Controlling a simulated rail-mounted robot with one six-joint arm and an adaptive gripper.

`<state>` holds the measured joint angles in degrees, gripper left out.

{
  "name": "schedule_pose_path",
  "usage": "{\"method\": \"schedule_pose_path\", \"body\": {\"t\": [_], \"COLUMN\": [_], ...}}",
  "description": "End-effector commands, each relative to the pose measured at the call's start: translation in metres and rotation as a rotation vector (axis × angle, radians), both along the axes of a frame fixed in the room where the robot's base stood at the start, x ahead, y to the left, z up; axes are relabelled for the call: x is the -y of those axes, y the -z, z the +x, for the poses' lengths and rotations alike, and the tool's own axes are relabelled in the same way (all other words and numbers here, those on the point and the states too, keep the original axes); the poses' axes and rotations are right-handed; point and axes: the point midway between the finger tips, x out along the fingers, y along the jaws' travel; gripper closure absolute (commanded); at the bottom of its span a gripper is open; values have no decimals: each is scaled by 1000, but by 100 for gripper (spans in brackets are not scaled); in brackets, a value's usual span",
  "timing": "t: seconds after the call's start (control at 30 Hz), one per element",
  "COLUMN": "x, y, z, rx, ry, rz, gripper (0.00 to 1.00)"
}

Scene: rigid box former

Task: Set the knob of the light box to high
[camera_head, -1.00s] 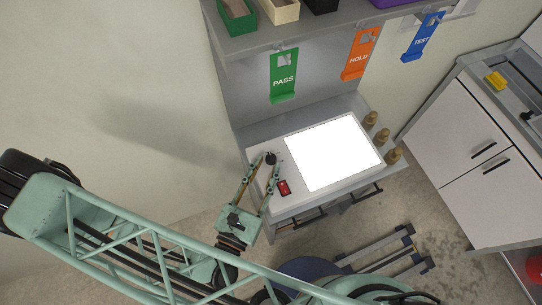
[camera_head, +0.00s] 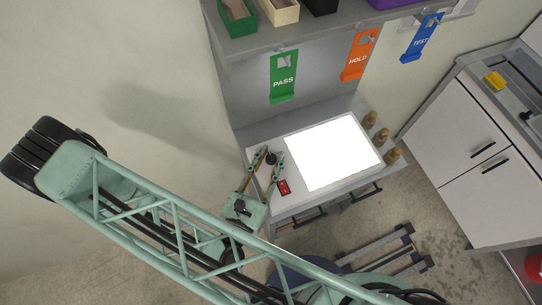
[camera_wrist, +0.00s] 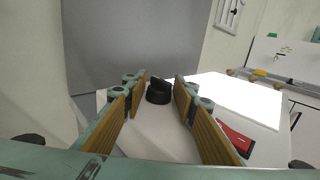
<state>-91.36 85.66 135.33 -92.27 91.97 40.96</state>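The light box (camera_head: 303,199) lies on the bench with its white panel (camera_head: 333,152) brightly lit. Its black knob (camera_head: 271,158) sits on the left part of the top, and a red switch (camera_head: 284,187) lies in front of it. My gripper (camera_head: 269,152) is open, with its fingers pointing at the knob. In the wrist view the knob (camera_wrist: 159,92) stands between the two wooden-faced fingers, just beyond or near their tips, with a gap on both sides. The knob's pointer setting is too small to read. The red switch also shows right of the right finger (camera_wrist: 235,139).
Several brown knobbed pieces (camera_head: 370,119) stand along the bench's right edge. Green PASS (camera_head: 283,77), orange HOLD (camera_head: 359,55) and blue TEST (camera_head: 422,38) holders hang from the shelf above. A dark blue round stool or cart (camera_head: 290,274) is on the floor below.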

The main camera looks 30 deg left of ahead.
Motion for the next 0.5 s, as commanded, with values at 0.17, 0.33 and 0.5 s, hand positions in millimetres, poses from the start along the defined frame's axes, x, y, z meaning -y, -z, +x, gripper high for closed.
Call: {"method": "schedule_pose_path", "body": {"t": [0.17,0.33,0.5], "x": [0,0,0], "y": [0,0,0], "z": [0,0,0], "rx": [0,0,0], "ry": [0,0,1], "rz": [0,0,0], "gripper": [74,89,90]}}
